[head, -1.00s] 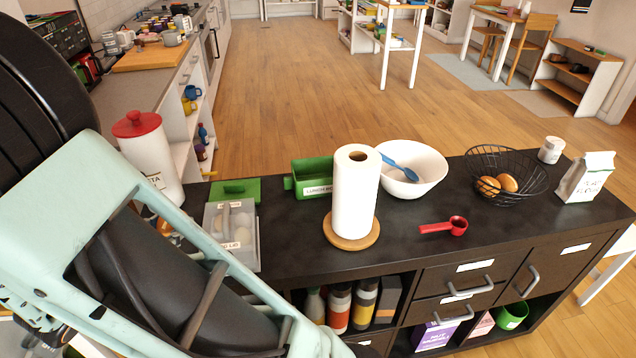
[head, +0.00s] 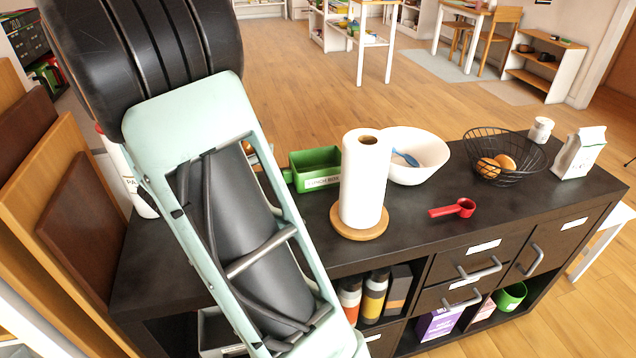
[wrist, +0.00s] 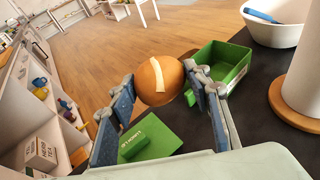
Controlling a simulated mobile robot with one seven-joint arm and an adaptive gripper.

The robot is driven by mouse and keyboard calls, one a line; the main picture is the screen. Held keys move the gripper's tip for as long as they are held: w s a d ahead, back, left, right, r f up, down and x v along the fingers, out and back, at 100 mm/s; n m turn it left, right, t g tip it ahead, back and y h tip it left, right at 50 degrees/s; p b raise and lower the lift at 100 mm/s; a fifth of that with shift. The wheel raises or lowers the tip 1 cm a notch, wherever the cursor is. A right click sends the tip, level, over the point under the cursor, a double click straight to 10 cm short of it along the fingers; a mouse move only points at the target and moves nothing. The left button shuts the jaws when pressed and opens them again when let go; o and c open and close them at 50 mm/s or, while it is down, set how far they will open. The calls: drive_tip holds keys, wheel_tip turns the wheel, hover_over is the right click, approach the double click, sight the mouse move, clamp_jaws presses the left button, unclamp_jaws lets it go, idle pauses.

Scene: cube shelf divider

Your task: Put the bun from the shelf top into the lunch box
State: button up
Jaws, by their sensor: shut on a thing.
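My gripper (wrist: 159,78) is shut on a round brown bun (wrist: 158,92) with a pale strip across its top; the bun sits between both fingertips. The open green lunch box (wrist: 236,57) is just beyond and right of the bun in the wrist view, and looks empty where I can see inside. A green lid (wrist: 158,140) lies below the fingers in the wrist view. My arm hides the gripper in the head view.
The paper towel roll (head: 362,180) on its wooden base and a white bowl (head: 420,165) stand close right of the lunch box. Further right are a red scoop (head: 452,209), a wire basket (head: 520,172) with buns, a white jar (head: 540,130) and a bag (head: 578,155).

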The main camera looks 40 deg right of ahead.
drive_tip(key=s+d+r+m+g+h+b, duration=0.1)
drive_tip(key=s+d, duration=0.2)
drive_tip(key=d, duration=0.5)
drive_tip(key=s+d+r+m+g+h+b, duration=0.1)
drive_tip(key=s+d+b, duration=0.15)
drive_tip(key=d, duration=0.55)
drive_tip(key=f, duration=0.3)
drive_tip(key=f+b, duration=0.1)
drive_tip(key=f, duration=0.2)
drive_tip(key=f+b, duration=0.1)
drive_tip(key=f, duration=0.3)
drive_tip(key=shift+s+d, duration=0.1)
drive_tip(key=shift+s, duration=0.15)
drive_tip(key=shift+r, duration=0.1)
drive_tip(key=shift+f+b, duration=0.5)
drive_tip(key=shift+f, duration=0.05)
drive_tip(key=o, duration=1.1)
drive_tip(key=shift+o, duration=0.2)
